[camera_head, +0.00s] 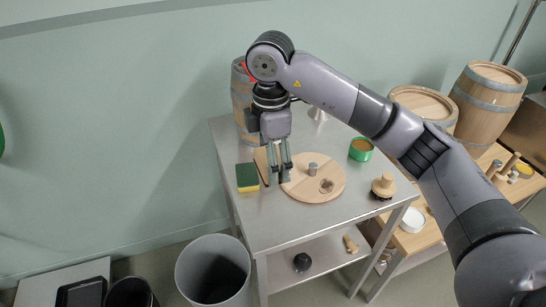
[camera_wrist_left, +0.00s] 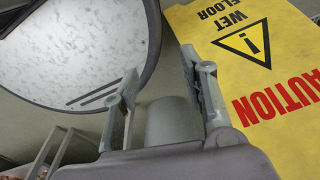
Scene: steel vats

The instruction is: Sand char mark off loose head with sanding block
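The loose head (camera_head: 306,194) is a round, pale wooden disc lying flat on the steel table. A dark char mark (camera_head: 327,186) shows on its right half. A small grey cylinder (camera_head: 312,169) stands on the disc near its far side. My right gripper (camera_head: 278,179) points down at the disc's left edge, with its two fingers apart and nothing clear between them. A tan wooden piece (camera_head: 261,162) is just left of the fingers, partly hidden; I cannot tell if it is the sanding block. My left gripper (camera_wrist_left: 163,92) is open and empty in the left wrist view, out of the head view.
A green and yellow sponge (camera_head: 247,178), a green tin (camera_head: 361,149) and a wooden-handled brush (camera_head: 383,186) are on the table. A barrel (camera_head: 241,101) stands behind my right gripper. A grey bin (camera_head: 212,272) stands in front. A yellow caution sign (camera_wrist_left: 262,60) is near my left gripper.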

